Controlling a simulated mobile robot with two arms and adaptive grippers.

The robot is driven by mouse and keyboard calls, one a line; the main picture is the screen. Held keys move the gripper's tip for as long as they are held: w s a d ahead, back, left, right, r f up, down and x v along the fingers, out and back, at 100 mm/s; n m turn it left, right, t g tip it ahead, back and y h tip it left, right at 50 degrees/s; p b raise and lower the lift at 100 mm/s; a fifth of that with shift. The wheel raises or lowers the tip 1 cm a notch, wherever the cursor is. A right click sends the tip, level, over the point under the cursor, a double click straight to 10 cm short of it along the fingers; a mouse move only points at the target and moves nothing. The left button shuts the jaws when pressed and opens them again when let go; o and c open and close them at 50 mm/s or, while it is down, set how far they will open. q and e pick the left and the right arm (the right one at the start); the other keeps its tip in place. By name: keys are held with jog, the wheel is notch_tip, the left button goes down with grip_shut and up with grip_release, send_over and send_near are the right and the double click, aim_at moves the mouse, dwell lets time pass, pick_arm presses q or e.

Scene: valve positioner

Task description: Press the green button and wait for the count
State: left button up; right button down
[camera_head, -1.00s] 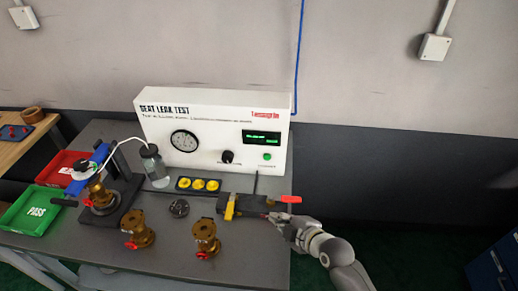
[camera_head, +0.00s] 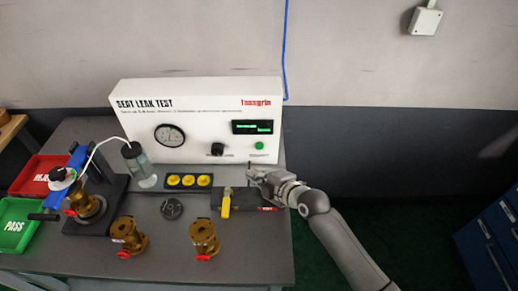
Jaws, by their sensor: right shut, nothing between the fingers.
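The green button (camera_head: 259,146) is a small round button at the lower right of the white seat leak test box's front. Above it is a dark display (camera_head: 253,127) with green text too small to read. My right gripper (camera_head: 251,174) is shut and empty, in front of the box and below the green button, apart from it in the picture. My left gripper is not in view.
A black knob (camera_head: 217,149) and round gauge (camera_head: 169,135) are on the box. Brass valves (camera_head: 203,238) and (camera_head: 129,236) stand on the grey table (camera_head: 170,265). A yellow-handled tool (camera_head: 226,204) lies below my gripper. Red (camera_head: 36,172) and green bins (camera_head: 16,226) are left.

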aim_at(259, 146)
pick_arm(q)
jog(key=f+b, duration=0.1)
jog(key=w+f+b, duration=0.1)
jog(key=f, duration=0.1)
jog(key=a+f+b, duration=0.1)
jog(key=b, duration=0.1)
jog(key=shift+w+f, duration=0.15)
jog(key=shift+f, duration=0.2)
pick_arm(e)
jog(key=w, duration=0.7)
pick_arm(q)
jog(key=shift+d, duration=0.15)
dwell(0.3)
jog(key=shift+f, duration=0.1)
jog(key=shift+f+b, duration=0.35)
jog(key=shift+b, duration=0.15)
pick_arm(e)
jog(key=shift+w, duration=0.45)
